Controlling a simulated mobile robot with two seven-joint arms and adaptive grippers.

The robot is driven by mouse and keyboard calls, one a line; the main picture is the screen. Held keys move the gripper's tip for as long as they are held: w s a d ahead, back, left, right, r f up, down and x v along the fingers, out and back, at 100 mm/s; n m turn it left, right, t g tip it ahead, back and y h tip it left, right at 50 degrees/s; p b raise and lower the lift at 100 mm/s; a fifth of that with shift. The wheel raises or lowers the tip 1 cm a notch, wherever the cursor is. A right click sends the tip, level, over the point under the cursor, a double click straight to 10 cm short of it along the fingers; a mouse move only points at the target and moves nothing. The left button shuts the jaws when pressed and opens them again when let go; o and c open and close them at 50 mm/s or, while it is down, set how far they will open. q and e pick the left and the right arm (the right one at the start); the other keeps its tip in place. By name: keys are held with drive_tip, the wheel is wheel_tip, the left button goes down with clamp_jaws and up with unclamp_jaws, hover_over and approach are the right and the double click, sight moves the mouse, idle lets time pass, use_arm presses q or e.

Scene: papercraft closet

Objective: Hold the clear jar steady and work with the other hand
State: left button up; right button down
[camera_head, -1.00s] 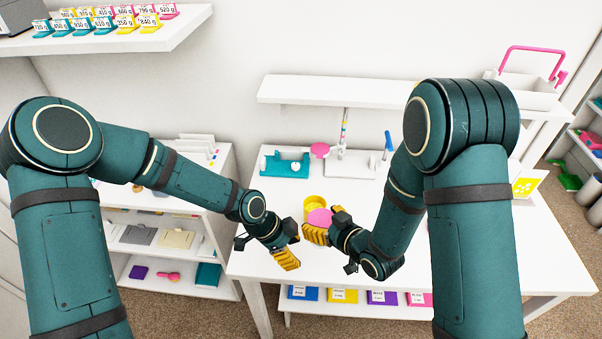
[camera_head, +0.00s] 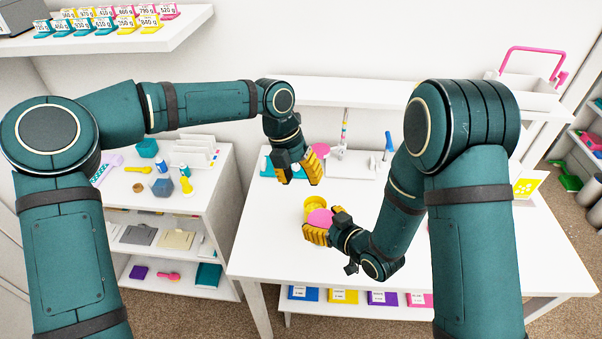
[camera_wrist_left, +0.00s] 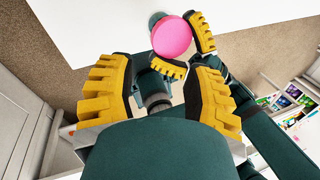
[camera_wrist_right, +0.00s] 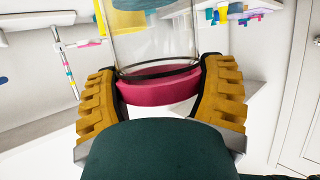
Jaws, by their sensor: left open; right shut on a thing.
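The clear jar (camera_wrist_right: 150,45) shows in the right wrist view as a see-through wall meeting a pink lid (camera_wrist_right: 158,88). In the head view the pink lid (camera_head: 320,217) shows as a disc above the table, and the clear body is hard to make out. My right gripper (camera_head: 312,222) is shut on the jar, its yellow fingers on either side at the lid. My left gripper (camera_head: 299,181) is open and empty, farther back over the table and apart from the jar. The left wrist view shows the pink lid (camera_wrist_left: 172,37) beyond its spread fingers.
The white table (camera_head: 460,240) has clear room at front and right. Behind are a white stand (camera_head: 350,163) and a blue-handled thing (camera_head: 388,143), under a raised shelf (camera_head: 350,92). A side shelf (camera_head: 125,200) at left holds small bottles and a teal block.

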sight(315, 214)
use_arm(q)
drive_tip(key=shift+m, duration=0.4)
drive_tip(key=x, duration=1.1)
drive_tip(key=shift+s+d+f, duration=0.1)
drive_tip(key=shift+d+f, duration=0.15)
drive_tip(key=shift+d, duration=0.05)
clamp_jaws()
